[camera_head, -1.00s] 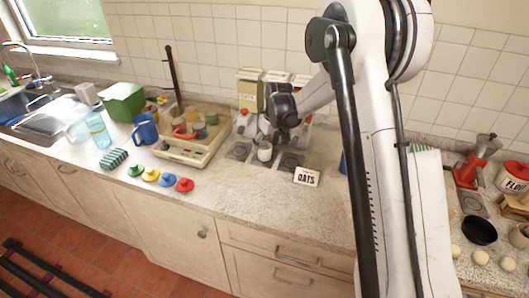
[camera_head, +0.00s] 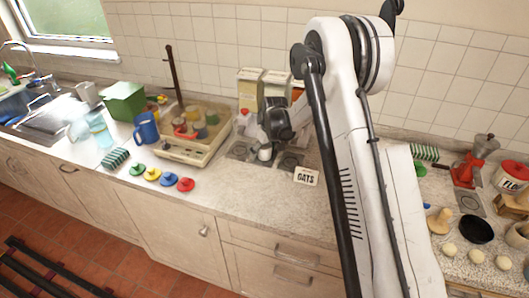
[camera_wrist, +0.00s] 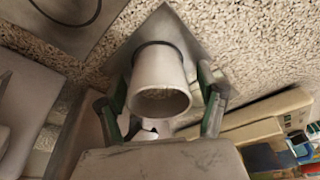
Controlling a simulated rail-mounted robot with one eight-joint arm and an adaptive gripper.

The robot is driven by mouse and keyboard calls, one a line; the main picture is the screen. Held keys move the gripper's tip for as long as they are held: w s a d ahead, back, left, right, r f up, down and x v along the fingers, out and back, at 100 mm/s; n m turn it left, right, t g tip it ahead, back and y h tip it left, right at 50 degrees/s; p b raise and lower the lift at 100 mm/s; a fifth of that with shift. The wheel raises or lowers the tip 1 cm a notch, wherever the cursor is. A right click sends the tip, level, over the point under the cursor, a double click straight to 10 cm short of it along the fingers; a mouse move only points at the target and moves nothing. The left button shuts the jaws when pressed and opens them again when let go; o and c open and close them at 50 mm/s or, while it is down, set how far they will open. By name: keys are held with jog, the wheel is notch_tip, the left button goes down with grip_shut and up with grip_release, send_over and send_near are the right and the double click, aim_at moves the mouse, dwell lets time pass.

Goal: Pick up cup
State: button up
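A small white cup (camera_head: 265,153) stands on a grey square mat on the worktop. In the wrist view the cup (camera_wrist: 160,82) is in the middle, its open mouth towards me. My gripper (camera_wrist: 163,100) is open, with one green-lined finger on each side of the cup and a gap showing on both sides. In the head view my gripper (camera_head: 267,140) hangs right above and behind the cup, and its fingertips are hard to make out there.
An OATS label (camera_head: 306,176) and several coloured knobbed lids lie in front. A cream tray (camera_head: 184,154) with cups and a blue mug (camera_head: 147,131) stand to the left. Canisters (camera_head: 249,88) stand close behind.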

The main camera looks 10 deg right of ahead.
jog(key=c, duration=1.5)
jog(key=shift+r+b, duration=0.3)
jog(key=shift+b, duration=0.1)
